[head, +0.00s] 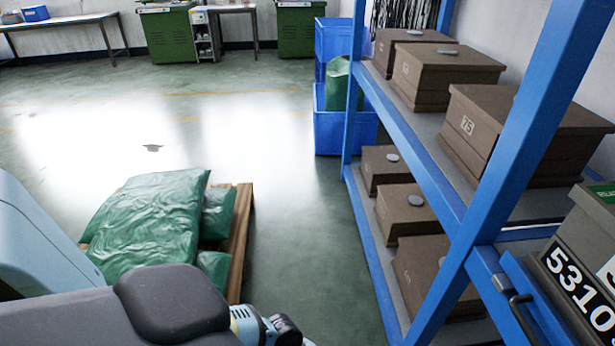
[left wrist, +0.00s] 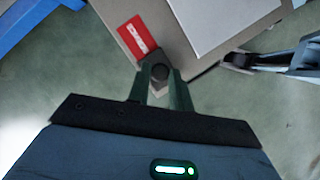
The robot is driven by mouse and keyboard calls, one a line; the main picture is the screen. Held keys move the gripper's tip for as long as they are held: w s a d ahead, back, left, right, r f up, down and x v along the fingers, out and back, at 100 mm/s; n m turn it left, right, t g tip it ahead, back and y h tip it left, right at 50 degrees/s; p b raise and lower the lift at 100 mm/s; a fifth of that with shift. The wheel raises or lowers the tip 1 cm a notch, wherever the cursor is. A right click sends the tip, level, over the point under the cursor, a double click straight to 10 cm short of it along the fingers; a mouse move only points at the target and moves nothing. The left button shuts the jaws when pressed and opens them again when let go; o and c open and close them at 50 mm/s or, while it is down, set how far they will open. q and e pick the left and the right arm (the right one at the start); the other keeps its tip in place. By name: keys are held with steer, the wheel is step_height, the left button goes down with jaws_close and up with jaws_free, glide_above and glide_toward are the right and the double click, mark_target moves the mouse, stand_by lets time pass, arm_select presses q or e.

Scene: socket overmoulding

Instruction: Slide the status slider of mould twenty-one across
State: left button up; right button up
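The knob sits at the edge of a grey-brown box (left wrist: 188,62), next to a red label (left wrist: 139,37) with white lettering too small to read. A pale plate (left wrist: 215,18) covers part of the box. No number twenty-one is readable. In the head view neither gripper shows.
A blue rack (head: 430,160) holds several brown boxes, one marked 75 (head: 475,125). A box marked 5310 (head: 560,250) stands at the right, with a green label (head: 604,193). Green sacks (head: 150,225) lie on a pallet (head: 240,235).

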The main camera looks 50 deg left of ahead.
arm_select(q)
jaws_close()
steer(key=shift+w+d+r, duration=0.1)
steer(key=shift+w+d, duration=0.15)
steer(key=shift+w, duration=0.15)
steer(key=w+d+p, duration=0.1)
steer(key=w+d, duration=0.1)
steer(key=w, duration=0.1)
steer(key=shift+d, duration=0.3)
steer(key=shift+w+d, duration=0.2)
steer(key=o, duration=0.8)
jaws_free()
steer(key=shift+c, duration=0.2)
